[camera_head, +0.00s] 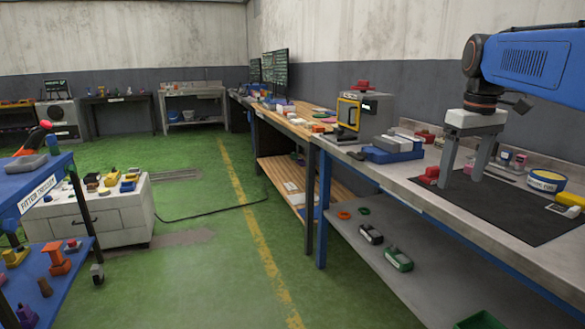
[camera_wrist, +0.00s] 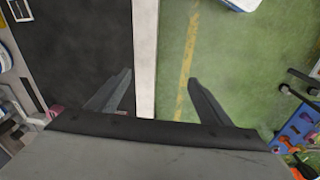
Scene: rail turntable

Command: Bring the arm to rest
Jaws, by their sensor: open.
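My gripper (camera_head: 462,172) hangs from my blue arm at the right of the head view. It points down above the black mat (camera_head: 505,212) on the grey workbench. Its two fingers are wide apart with nothing between them. The wrist view also shows my gripper (camera_wrist: 158,95) open and empty, one finger over the dark mat and one over the green floor, with the pale bench edge (camera_wrist: 145,60) between. A red object (camera_head: 430,175) lies on the bench just left of the fingers in the head view; I cannot tell whether it is close to them in depth.
A round tin (camera_head: 546,181) and a yellow-and-white item (camera_head: 570,200) lie right of my gripper. A blue-grey block (camera_head: 393,148) and a yellow-framed machine (camera_head: 362,112) stand further back. A blue cart (camera_head: 60,183) and white cabinet (camera_head: 100,220) are at left.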

